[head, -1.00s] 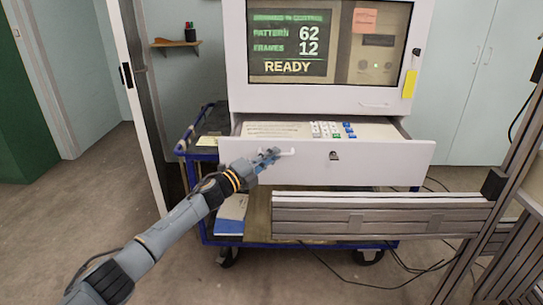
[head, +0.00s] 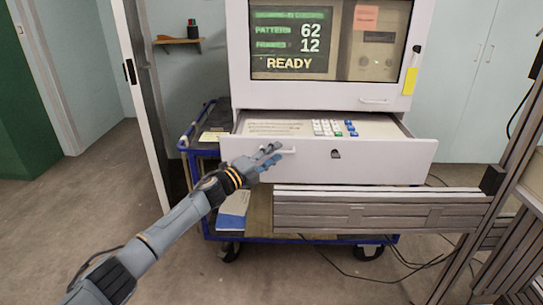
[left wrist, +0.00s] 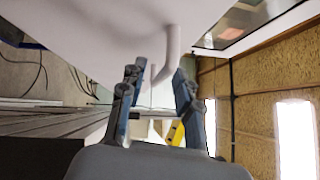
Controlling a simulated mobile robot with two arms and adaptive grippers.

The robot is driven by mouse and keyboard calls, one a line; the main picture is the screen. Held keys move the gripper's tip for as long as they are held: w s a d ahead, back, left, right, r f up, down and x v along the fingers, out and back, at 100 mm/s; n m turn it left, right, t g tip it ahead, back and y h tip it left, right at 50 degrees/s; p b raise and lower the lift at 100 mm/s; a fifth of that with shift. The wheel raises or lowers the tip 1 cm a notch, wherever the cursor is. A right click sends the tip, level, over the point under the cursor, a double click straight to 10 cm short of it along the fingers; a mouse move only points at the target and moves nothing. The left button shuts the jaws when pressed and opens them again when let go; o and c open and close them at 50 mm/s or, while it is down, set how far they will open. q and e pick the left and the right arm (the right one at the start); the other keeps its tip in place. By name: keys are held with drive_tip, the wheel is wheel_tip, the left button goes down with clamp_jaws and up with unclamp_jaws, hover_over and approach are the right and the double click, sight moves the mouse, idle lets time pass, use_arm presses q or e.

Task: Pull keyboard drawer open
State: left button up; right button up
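The white keyboard drawer (head: 385,160) stands pulled out below the screen of a white cabinet. Its keyboard (head: 333,128), with white and blue keys, shows inside. A small bar handle (head: 289,151) is on the left part of the drawer front. My left gripper (head: 275,155) is at this handle with its fingers spread apart. In the left wrist view the handle (left wrist: 173,40) runs down between the two open fingers (left wrist: 160,82); I cannot tell whether either touches it. My right gripper is in neither view.
A metal profile beam (head: 380,210) crosses in front of and below the drawer on the right. The cabinet stands on a blue-framed cart (head: 290,240) with wheels. A narrow white door edge (head: 146,110) stands at left. Cables lie on the floor at right.

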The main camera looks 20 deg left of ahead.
use_arm(q)
drive_tip(key=v, duration=1.2)
